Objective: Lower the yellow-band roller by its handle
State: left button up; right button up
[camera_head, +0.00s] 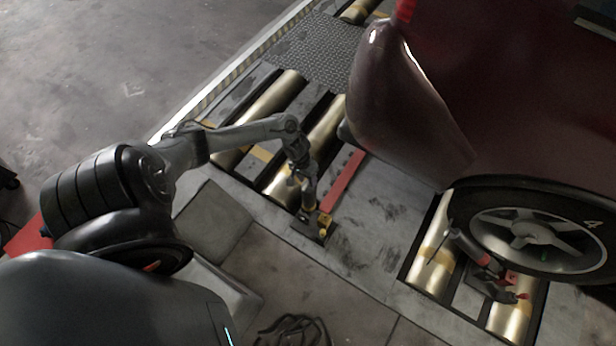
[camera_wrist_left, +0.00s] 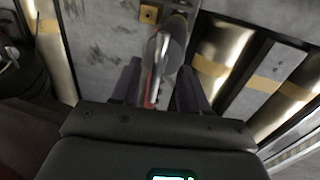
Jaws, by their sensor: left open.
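The yellow-band roller (camera_head: 318,140) is a brassy cylinder beneath my left forearm. Its yellow band also shows in the left wrist view (camera_wrist_left: 209,66). My left gripper (camera_head: 308,203) points down over a dark mount with yellow parts (camera_head: 325,218) beside the rollers. In the left wrist view, my open left fingers (camera_wrist_left: 160,90) stand on either side of a slim metallic handle (camera_wrist_left: 160,57) with a red strip. I cannot tell whether they touch it. The handle is mostly hidden in the head view. My right gripper is not in view.
A dark red car (camera_head: 480,90) fills the upper right. Its wheel (camera_head: 540,235) stands over more banded rollers (camera_head: 435,250). A red strip (camera_head: 343,180) lies on the plate near my left gripper. Bare floor (camera_head: 130,70) is clear at upper left.

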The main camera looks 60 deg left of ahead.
pick_arm(q)
jog(key=shift+b+x, duration=0.45)
jog(key=shift+x, duration=0.6)
jog(key=shift+a, duration=0.1)
grip_shut()
